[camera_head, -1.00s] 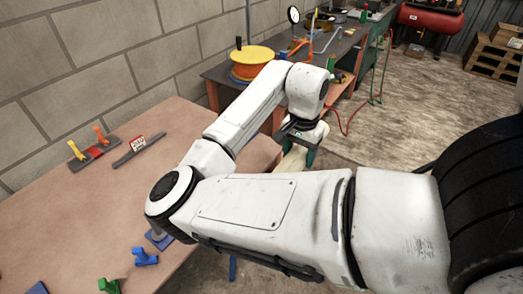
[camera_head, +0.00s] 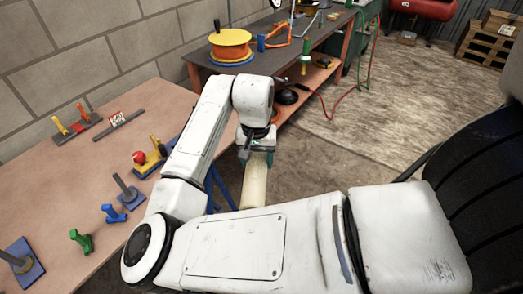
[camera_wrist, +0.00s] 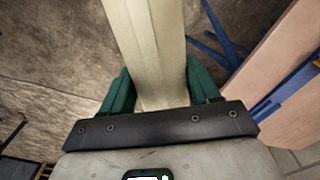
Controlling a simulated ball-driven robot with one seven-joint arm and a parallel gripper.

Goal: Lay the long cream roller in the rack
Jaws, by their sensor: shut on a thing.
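The long cream roller (camera_head: 255,188) is in my gripper (camera_head: 256,158), off the right edge of the pink-topped table (camera_head: 60,190) and above the floor. Its lower part is hidden behind my arm in the head view. In the wrist view the roller (camera_wrist: 148,45) runs from between the green fingers of my gripper (camera_wrist: 152,92) up out of the top edge. I cannot tell which fixture is the rack. Two blue bases with grey posts, one near (camera_head: 22,265) and one farther (camera_head: 125,195), stand on the table.
A dark bench (camera_head: 290,58) with an orange spool (camera_head: 231,45) is behind. Floor right of my gripper is clear.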

